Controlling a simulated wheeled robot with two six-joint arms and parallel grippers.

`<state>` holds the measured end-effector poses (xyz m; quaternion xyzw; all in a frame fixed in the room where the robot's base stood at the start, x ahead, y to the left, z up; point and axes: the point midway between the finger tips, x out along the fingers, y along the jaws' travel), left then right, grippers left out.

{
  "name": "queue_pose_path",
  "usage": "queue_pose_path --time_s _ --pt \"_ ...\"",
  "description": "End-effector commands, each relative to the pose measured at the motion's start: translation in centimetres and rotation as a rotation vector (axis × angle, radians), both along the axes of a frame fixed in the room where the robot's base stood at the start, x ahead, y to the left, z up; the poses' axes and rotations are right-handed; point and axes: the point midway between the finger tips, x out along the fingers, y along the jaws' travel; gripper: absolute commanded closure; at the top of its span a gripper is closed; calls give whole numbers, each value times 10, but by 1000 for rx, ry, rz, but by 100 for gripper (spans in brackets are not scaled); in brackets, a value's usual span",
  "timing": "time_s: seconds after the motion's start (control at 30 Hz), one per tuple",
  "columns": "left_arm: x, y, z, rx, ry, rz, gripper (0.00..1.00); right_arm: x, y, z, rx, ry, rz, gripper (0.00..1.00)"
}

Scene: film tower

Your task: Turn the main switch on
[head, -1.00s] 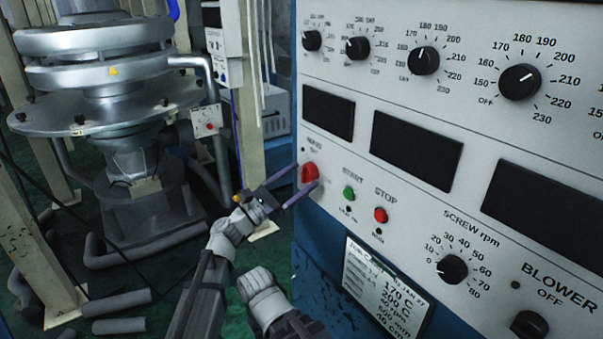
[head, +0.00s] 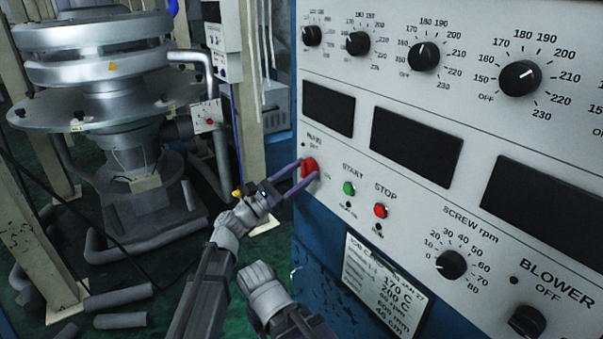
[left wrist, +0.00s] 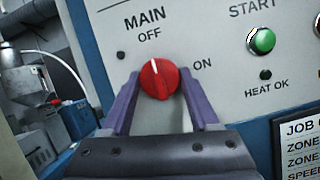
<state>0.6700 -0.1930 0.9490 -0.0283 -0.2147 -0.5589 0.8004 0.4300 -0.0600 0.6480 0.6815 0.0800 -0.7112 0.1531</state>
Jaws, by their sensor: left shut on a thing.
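The main switch is a red rotary knob (head: 309,168) at the left edge of the control panel (head: 400,195). In the left wrist view the red knob (left wrist: 159,79) has a white pointer line tipped slightly left of straight up, near the OFF mark; ON is printed to its right. My left gripper (head: 298,178) has its two purple fingers on either side of the knob, shut on it; the fingers also show in the left wrist view (left wrist: 158,92). My right arm shows low in the head view, but its gripper fingers cannot be made out.
Right of the knob are a green START button (head: 348,188) and a red STOP button (head: 381,211). A job card (head: 384,290) hangs below them. A metal tower machine (head: 100,110) stands at left, with grey rolls (head: 118,300) on the green floor.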

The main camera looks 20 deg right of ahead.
Motion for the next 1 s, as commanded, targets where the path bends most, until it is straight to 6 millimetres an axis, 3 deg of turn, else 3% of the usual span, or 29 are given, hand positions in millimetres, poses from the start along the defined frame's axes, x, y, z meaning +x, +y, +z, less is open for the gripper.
queue_pose_path --time_s 0.2,0.57,1.0 --pt "0 0 0 0 0 0 94 0 0 0 0 0 0 50" --pt "2 0 1 31 -79 0 94 0 0 2 0 0 0 50" --pt "5 1 4 161 -440 0 94 0 0 17 0 0 0 50"
